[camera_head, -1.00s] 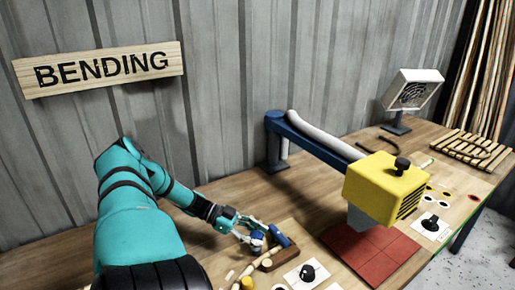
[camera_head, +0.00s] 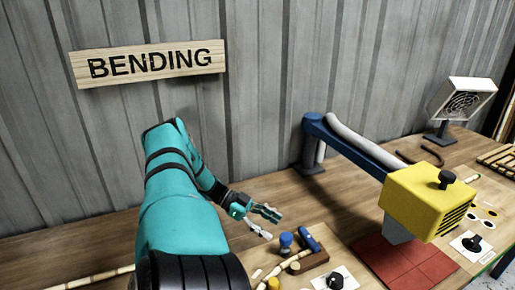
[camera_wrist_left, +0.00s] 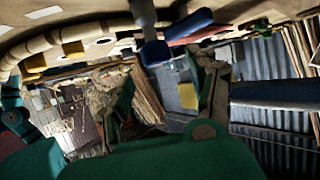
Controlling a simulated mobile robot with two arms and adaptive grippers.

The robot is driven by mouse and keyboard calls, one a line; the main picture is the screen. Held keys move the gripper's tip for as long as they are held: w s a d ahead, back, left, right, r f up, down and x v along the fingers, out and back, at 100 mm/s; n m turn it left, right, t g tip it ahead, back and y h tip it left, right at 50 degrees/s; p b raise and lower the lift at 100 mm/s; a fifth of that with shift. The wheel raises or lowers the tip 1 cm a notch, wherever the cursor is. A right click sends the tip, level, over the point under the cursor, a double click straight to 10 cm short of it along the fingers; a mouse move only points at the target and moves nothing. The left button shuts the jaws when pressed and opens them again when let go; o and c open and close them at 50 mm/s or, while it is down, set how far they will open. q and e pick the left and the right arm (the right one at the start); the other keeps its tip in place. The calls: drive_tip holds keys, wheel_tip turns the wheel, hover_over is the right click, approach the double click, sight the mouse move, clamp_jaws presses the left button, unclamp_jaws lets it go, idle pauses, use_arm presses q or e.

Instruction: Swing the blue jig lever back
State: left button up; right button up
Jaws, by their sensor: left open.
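The blue jig lever knob (camera_head: 286,240) stands on the wooden jig (camera_head: 318,262) at the front of the bench, left of a blue bar (camera_head: 310,238). In the left wrist view a blue knob on a grey stem (camera_wrist_left: 155,53) shows at the top middle, with a blue bar (camera_wrist_left: 190,24) beside it. My left gripper (camera_head: 271,226) is open and empty, just left of and above the knob, with a small gap seen between them. Its fingers also show in the wrist view (camera_wrist_left: 170,95). My right gripper is not in view.
A yellow-headed machine (camera_head: 425,200) on a blue arm (camera_head: 345,145) stands to the right over a red mat (camera_head: 388,250). A pale rattan pole (camera_head: 100,277) lies at front left. A fan heater (camera_head: 463,98) stands at the back right. The bench behind the jig is clear.

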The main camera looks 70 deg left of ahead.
use_arm(q)
drive_tip(key=shift+v, duration=2.65)
